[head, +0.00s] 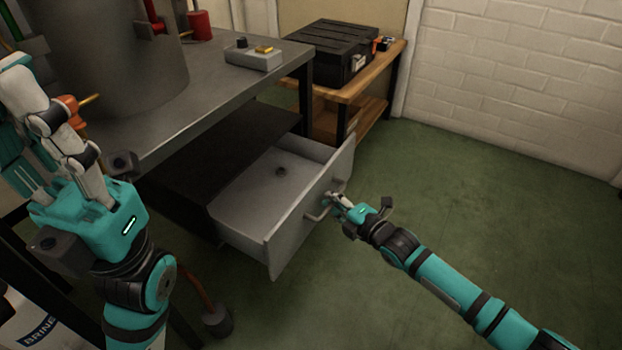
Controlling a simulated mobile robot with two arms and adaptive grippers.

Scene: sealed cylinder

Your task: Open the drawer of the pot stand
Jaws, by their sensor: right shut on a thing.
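The pot stand (222,85) is a grey metal table at the left with a dark body below its top. Its grey drawer (245,200) is pulled well out toward the lower right, and its inside shows. A small dark round thing (281,171) lies on the drawer's floor. The bar handle (316,215) is on the drawer's front panel. My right gripper (338,202) is shut on the handle; the fingers partly hide it. My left gripper (60,135) is raised at the left, in front of the stand, away from the drawer. Its fingertips are unclear.
A large grey pot (130,65) stands on the table, with a small grey box (253,54) near the far corner. A wooden bench (385,70) with a black case (330,50) stands behind. The green floor (480,190) at the right is clear.

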